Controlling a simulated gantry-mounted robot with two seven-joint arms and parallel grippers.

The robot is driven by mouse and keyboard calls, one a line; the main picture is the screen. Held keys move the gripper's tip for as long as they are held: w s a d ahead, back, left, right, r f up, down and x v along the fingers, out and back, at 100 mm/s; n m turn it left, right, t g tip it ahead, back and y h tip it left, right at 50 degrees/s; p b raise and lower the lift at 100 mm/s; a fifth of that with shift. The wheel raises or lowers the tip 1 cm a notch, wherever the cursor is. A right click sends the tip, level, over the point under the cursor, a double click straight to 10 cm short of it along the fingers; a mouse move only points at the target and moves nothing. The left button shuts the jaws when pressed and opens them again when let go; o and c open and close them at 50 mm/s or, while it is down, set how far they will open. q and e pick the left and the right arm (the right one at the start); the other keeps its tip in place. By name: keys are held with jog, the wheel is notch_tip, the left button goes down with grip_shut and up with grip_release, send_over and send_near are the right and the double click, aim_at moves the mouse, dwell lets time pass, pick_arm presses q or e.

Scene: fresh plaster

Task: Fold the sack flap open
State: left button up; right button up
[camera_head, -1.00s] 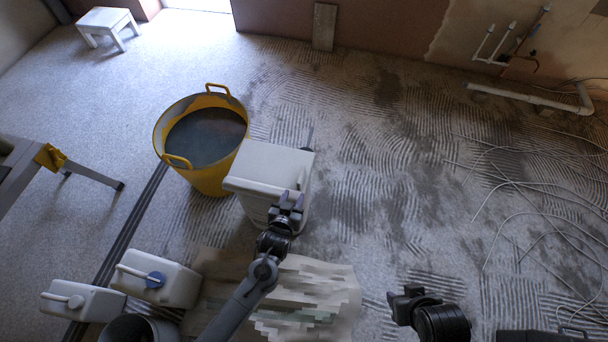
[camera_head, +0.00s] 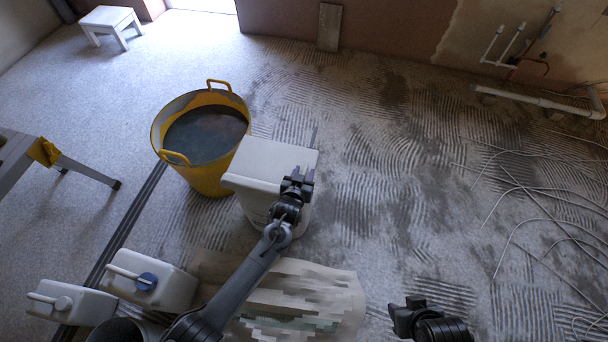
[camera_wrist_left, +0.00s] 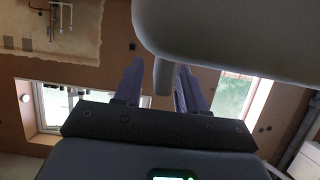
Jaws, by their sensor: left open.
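The beige paper sack (camera_head: 345,289) lies flat on the floor at the bottom centre, its printed face blurred into blocks. My left forearm crosses over it and hides part of it; I cannot make out the flap. My left gripper (camera_head: 298,178) is open, beyond the sack, in front of the white lidded container. In the left wrist view its two fingers (camera_wrist_left: 157,88) stand apart, with a pale lip of a large rounded light object (camera_wrist_left: 225,35) showing between them; I cannot tell whether they touch it. My right gripper (camera_head: 403,314) is low, right of the sack; its jaw state is unclear.
The white container (camera_head: 262,160) stands beside a yellow tub (camera_head: 208,180) of dark content. Loose cables (camera_head: 540,215) lie on the right floor.

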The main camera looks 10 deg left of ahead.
pick_arm(q)
jog(key=shift+w+f, duration=0.2)
jog(key=shift+w, duration=0.2)
grip_shut()
